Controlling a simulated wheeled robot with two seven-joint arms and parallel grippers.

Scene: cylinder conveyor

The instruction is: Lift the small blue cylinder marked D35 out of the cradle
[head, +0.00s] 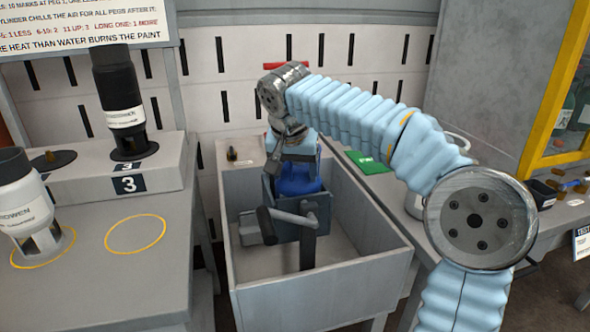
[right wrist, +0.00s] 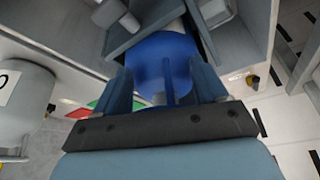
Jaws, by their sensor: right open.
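The small blue cylinder (head: 299,186) sits in the grey cradle (head: 290,229) inside a grey open box. Its D35 mark does not show. My right gripper (head: 291,168) comes down on it from above, and its hand hides part of the cylinder. In the right wrist view the blue cylinder (right wrist: 157,62) lies between the two spread fingers of my right gripper (right wrist: 163,82). The fingers are open; I cannot tell whether either touches the cylinder. My left gripper is not in view.
The grey box (head: 325,283) has raised walls around the cradle. On the left bench stand a black-and-white cylinder (head: 118,100) on a step marked 3 and a white cylinder (head: 22,190); an empty yellow ring (head: 136,235) is beside it. A green card (head: 369,162) lies right.

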